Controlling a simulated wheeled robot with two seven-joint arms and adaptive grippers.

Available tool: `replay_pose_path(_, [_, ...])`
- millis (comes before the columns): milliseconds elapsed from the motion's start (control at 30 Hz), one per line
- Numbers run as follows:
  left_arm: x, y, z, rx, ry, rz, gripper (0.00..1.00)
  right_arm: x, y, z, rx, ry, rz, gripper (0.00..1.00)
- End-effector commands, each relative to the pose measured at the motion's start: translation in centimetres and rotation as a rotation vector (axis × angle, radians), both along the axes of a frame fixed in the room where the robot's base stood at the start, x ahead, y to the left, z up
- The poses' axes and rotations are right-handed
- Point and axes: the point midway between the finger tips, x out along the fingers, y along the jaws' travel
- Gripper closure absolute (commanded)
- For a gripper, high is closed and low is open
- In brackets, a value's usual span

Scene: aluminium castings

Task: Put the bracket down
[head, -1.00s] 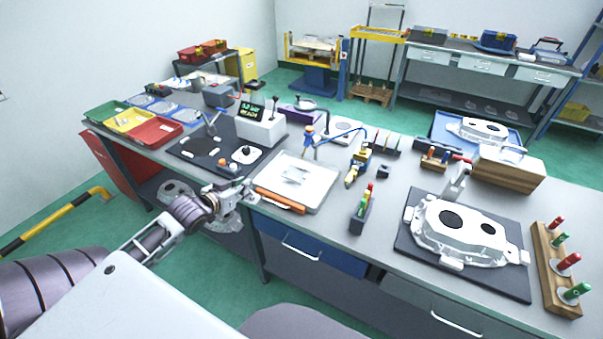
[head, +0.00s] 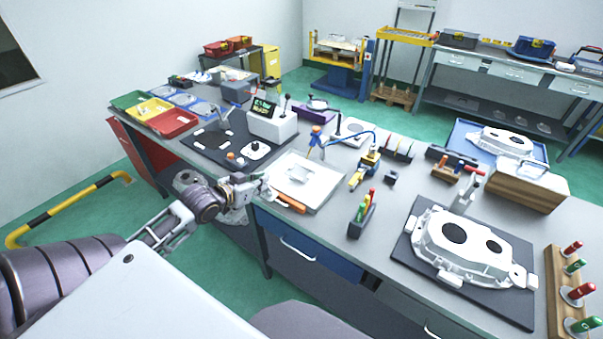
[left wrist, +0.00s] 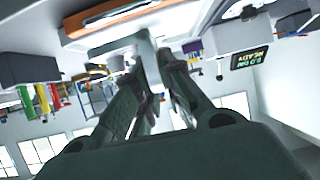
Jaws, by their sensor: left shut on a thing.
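My left gripper (head: 258,188) is at the near left corner of the white tray (head: 325,187), over the front edge of the bench. It is shut on a small pale grey piece, which I take for the bracket (left wrist: 147,62). In the left wrist view the piece stands between the two fingers of the left gripper (left wrist: 152,75), and the fingers hide part of it. In the head view it is too small and too covered to make out clearly. My right gripper is not in view.
An orange bar (head: 290,203) lies along the tray's front edge, close to the gripper. A dark mat (head: 200,148) with small parts is behind left. A tool block (head: 361,221) stands right of the tray. A large casting (head: 470,250) sits on a dark mat farther right.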

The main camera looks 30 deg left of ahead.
Motion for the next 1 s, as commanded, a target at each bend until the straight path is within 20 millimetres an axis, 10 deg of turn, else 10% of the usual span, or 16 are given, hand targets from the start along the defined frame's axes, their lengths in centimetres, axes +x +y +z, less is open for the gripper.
replay_pose_path(1000, [0.6, -0.2, 0.2, 0.000, -0.001, -0.042, 1.00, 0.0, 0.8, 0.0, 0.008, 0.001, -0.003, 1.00])
